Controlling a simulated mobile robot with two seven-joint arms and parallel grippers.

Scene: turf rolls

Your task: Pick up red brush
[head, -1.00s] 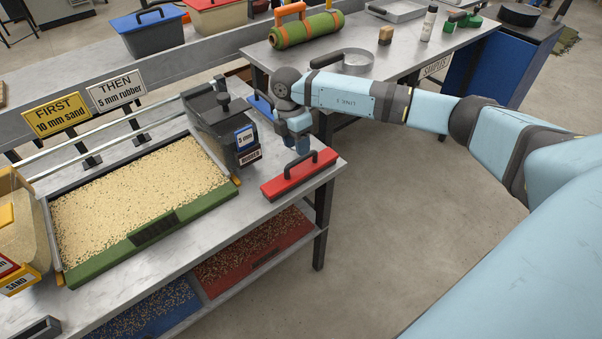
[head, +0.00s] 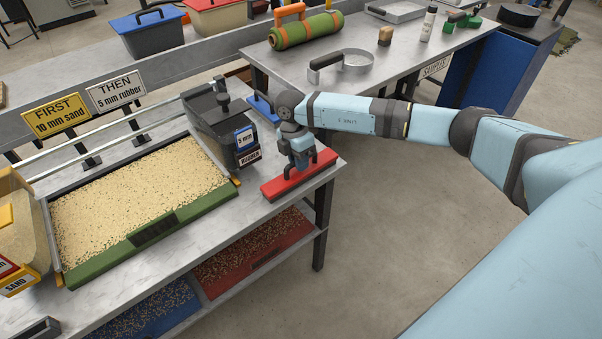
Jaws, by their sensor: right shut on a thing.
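The red brush (head: 322,161) is a long red block with a dark handle on top. It lies at the right end of the metal bench, near the front edge. My right gripper (head: 302,163) comes down over it from above and is shut on its handle. The gripper hides most of the handle. The brush appears to rest on the bench top. My left gripper is not in view.
A dark hopper labelled rubber (head: 214,125) stands close left of my right gripper. A blue brush (head: 263,106) lies just behind. A green-edged tray of sand (head: 205,207) fills the bench's middle. Another table (head: 390,62) stands behind, with open floor to the right.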

